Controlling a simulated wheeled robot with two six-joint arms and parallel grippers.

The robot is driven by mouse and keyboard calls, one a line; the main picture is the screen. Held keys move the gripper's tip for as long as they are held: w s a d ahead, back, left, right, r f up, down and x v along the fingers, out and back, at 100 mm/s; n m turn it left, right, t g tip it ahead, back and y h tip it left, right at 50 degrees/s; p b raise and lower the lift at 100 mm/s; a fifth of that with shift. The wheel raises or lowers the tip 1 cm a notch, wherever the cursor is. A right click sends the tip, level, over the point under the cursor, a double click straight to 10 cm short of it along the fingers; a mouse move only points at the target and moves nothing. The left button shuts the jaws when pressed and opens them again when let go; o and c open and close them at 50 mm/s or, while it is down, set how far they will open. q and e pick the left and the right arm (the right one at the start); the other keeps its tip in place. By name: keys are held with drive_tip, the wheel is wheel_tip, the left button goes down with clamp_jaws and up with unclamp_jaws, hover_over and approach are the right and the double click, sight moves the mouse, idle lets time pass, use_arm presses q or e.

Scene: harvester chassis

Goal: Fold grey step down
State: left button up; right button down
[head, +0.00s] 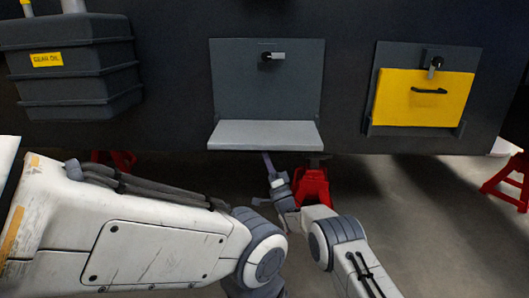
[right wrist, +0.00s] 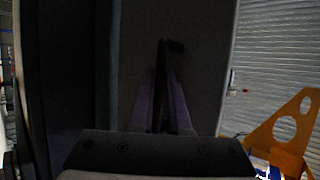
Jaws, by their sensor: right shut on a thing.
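The grey step (head: 265,134) sticks out about level from the bottom of its dark grey back plate (head: 240,85) in the head view. My right gripper (head: 267,158) is just under the step's front edge, its fingertips partly hidden by it. In the right wrist view, my right gripper (right wrist: 160,105) is shut on a thin dark bar, seemingly the step's handle (right wrist: 174,46), against a dim panel that looks like the step's face (right wrist: 200,65). A latch (head: 274,56) with a pale lever pointing right is high on the back plate. My left gripper is out of view.
A yellow step (head: 425,98) with a dark handle stands upright at right. A gear oil tank (head: 75,75) is at left. Red stands (head: 312,187) are below the chassis. My left arm fills the lower left.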

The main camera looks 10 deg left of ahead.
drive_tip(key=shift+w+f, duration=0.15)
drive_tip(key=c, duration=1.2)
unclamp_jaws()
drive_tip(key=shift+o, duration=0.2)
drive_tip(key=shift+s+d+f+p, duration=0.25)
drive_tip(key=shift+s+p, duration=0.05)
drive_tip(key=shift+p, duration=0.2)
drive_tip(key=p+v, duration=0.4)
drive_tip(key=v, duration=0.5)
drive_tip(key=shift+s+f, duration=0.15)
drive_tip(key=shift+f, duration=0.1)
drive_tip(key=shift+d, duration=0.1)
